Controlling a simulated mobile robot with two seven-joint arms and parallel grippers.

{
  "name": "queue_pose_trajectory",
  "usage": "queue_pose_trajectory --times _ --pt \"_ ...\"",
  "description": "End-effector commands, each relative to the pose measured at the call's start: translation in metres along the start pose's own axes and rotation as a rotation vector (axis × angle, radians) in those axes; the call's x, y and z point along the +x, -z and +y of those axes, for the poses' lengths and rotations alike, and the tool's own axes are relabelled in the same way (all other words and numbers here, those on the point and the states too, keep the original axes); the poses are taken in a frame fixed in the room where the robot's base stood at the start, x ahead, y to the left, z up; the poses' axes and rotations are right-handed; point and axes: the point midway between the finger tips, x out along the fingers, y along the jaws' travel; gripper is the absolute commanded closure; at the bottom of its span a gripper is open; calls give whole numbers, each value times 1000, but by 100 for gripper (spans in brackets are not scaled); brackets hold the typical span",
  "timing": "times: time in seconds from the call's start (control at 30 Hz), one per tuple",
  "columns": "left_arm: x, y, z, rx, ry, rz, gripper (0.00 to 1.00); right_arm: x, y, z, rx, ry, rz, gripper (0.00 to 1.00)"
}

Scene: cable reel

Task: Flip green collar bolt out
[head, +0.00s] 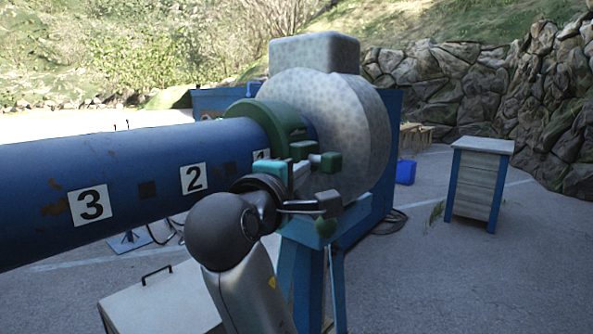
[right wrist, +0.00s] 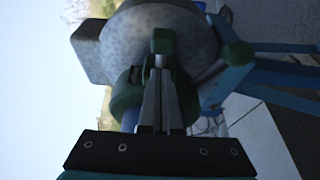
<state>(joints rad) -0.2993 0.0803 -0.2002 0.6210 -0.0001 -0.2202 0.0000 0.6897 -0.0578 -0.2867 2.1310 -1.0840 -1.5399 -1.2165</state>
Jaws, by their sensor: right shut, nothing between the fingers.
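The green collar (head: 272,122) wraps around the blue pipe (head: 130,180) beside the speckled grey housing (head: 335,125). The collar also shows in the right wrist view (right wrist: 126,96). A green block-shaped bolt head (head: 331,162) stands out at the collar's front right; in the right wrist view it (right wrist: 163,41) lies just beyond my fingertips. My right gripper (head: 304,172) is beside the collar, its fingers shut with nothing between them. In the right wrist view, the closed fingers (right wrist: 159,72) point at the block; I cannot tell whether they touch it. My left gripper is not in view.
Blue stand legs (head: 312,275) are under the housing. A grey box (head: 165,300) stands lower left. A cabinet (head: 478,185) stands apart on open pavement.

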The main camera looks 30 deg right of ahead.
Motion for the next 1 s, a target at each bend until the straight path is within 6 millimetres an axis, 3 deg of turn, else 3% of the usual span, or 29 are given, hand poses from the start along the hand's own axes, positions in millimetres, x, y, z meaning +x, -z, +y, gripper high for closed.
queue_pose_trajectory --times 0.2,0.4,0.83,1.0 --pt "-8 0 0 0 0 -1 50 39 -1 2 -1 0 -3 100" --pt "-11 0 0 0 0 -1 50 56 0 0 -1 0 0 100" --pt "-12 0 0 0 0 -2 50 58 -1 0 1 1 1 100" --pt "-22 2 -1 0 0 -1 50 54 -12 2 1 2 0 100"
